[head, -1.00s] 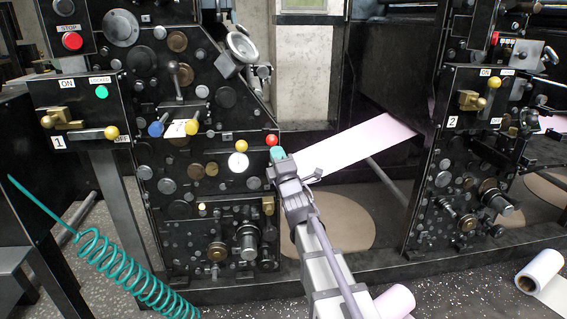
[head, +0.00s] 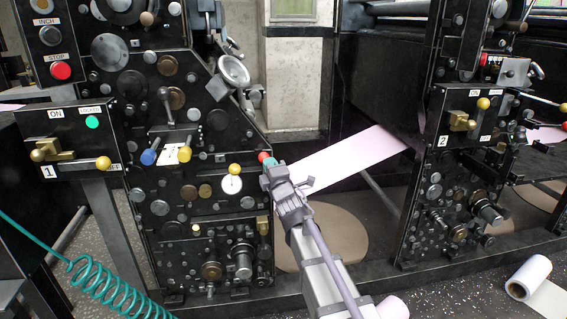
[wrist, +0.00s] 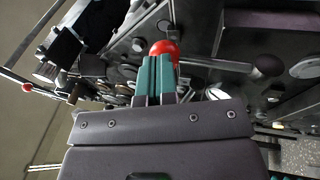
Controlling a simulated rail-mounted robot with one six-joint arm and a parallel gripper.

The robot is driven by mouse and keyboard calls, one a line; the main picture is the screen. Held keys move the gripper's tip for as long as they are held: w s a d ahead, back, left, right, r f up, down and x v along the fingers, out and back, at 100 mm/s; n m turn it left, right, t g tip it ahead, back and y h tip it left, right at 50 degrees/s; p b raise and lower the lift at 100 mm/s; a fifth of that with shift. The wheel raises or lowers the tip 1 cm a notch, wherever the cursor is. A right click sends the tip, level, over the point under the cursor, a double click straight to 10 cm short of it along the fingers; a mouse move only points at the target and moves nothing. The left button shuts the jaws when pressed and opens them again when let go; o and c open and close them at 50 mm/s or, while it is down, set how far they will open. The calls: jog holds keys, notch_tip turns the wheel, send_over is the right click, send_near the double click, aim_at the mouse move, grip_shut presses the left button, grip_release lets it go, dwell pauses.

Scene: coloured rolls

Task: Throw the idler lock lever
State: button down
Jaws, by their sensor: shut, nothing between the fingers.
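A lever with a red ball knob (head: 264,157) sits at the right edge of the black panel of unit 1; no label on it can be read. My gripper (head: 269,164) is at this red knob, its teal fingers shut and empty. In the wrist view the red knob (wrist: 165,48) shows just beyond the closed fingertips (wrist: 158,72), which overlap its lower part; I cannot tell whether they touch. The lever's shaft is hidden behind my gripper in the head view.
A white disc (head: 231,184) with a yellow knob (head: 235,168) lies left of my gripper. A handwheel (head: 233,69) is above. A pink web (head: 345,160) runs to the right, behind my gripper. A teal coiled hose (head: 110,285) hangs at lower left.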

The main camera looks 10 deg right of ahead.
jog(key=shift+a, duration=0.2)
jog(key=r+b+v, duration=0.1)
jog(key=b+v, duration=0.2)
jog(key=v, duration=1.1)
jog(key=s+d+f+m+g+h, duration=0.1)
jog(key=d+f+m+g+h, duration=0.2)
jog(key=f+m+g, duration=0.3)
jog(key=s+d+f+m+g+h, duration=0.2)
jog(key=d+f+m+g+h, duration=0.15)
jog(key=f+m, duration=0.4)
jog(key=s+d+f+m+g+y, duration=0.1)
jog(key=s+f+m+g, duration=0.35)
jog(key=s, duration=0.25)
jog(key=s+f+m+g, duration=0.3)
jog(key=s+f+g, duration=0.1)
jog(key=s+g, duration=0.25)
notch_tip(320, 180, up, 38)
jog(key=s+p, duration=0.2)
jog(key=p, duration=3.6)
jog(key=shift+s+d, duration=0.2)
jog(key=shift+d, duration=0.1)
